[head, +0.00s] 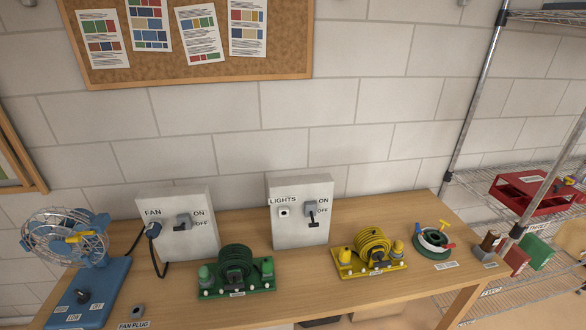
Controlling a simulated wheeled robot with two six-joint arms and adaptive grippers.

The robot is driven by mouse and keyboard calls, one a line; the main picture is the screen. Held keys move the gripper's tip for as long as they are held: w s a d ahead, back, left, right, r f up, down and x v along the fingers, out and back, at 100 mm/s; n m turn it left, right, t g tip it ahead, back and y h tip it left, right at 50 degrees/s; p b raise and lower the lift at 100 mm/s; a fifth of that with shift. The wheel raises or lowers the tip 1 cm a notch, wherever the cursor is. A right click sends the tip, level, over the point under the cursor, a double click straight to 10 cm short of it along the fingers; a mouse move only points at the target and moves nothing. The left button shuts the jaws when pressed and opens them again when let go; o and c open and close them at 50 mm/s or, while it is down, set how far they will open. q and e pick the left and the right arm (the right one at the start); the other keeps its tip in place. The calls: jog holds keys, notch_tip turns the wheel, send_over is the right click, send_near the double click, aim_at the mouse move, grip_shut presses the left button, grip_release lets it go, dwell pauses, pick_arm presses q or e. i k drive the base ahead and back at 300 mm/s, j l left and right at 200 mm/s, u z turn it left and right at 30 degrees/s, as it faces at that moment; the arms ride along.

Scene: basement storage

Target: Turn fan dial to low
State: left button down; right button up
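The fan (65,238) stands at the left end of the wooden table, with a wire cage and a blue body. Its blue base (100,285) carries a dark dial (82,296) with small white labels around it. The labels and the dial's pointing direction are too small to read surely. A grey box marked FAN (200,248) stands behind, with an ON/OFF switch (183,222) whose position I cannot tell. A dark plug (153,230) with a cord is at the box's left side. Neither of my grippers is in view.
Green (237,270) and yellow (371,252) reels sit in front. A wire shelf (520,290) with a red box stands right.

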aim_at(83, 298)
jog(key=u, duration=1.75)
